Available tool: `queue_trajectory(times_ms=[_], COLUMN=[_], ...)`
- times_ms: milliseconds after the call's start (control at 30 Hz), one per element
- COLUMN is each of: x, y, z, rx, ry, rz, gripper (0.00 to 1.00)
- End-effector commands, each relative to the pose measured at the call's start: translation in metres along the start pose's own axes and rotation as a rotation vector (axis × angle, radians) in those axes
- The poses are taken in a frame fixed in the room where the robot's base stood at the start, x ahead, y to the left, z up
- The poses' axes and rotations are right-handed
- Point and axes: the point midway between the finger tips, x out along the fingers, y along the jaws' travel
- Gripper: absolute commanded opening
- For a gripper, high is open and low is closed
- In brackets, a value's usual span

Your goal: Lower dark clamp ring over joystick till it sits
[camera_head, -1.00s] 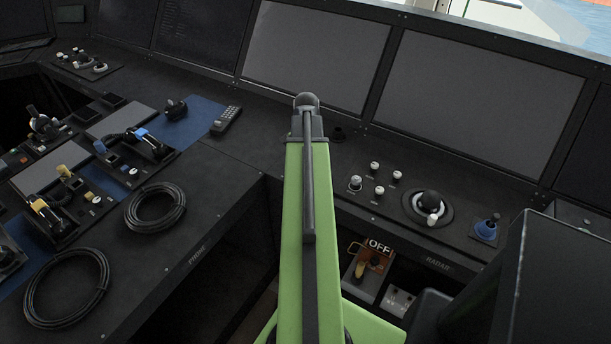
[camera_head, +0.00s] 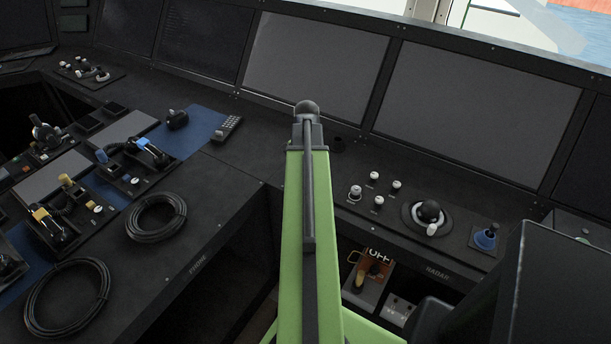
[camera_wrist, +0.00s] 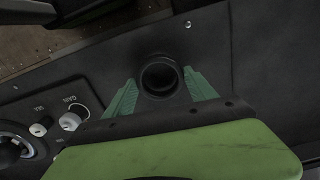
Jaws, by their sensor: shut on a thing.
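In the wrist view, the dark clamp ring (camera_wrist: 160,77) lies between the green fingers of my gripper (camera_wrist: 162,92), which is shut on it. The ring's opening faces the camera and looks dark and empty. A dark round piece (camera_head: 338,144) beside my arm in the head view seems to be this ring, at the console's surface. I cannot tell whether it touches. My gripper is hidden behind my green arm in the head view. A small joystick (camera_head: 486,238) with a blue boot stands on the console at right, well apart from the ring.
Several pale knobs (camera_head: 374,176) and a trackball (camera_head: 429,212) stand between ring and joystick. Large screens (camera_head: 478,108) rise behind. An orange OFF tag (camera_head: 378,262) hangs below the console edge. Cable coils (camera_head: 157,216) lie on the left desk.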

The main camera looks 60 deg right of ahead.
Motion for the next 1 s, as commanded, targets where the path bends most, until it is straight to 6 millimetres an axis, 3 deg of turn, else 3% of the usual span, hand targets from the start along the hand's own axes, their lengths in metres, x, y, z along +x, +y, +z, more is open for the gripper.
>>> queue_trajectory(times_ms=[233, 600, 800, 1000], x=[-0.044, -0.091, -0.101, -0.101], y=[0.005, 0.088, 0.111, 0.115], z=[0.0, -0.015, -0.02, -0.021], rx=[0.002, 0.003, 0.002, -0.001], ry=[0.0, 0.0, 0.0, 0.0], rz=[0.0, 0.0, 0.0, 0.0], gripper=[0.21, 0.21, 0.21, 0.21])
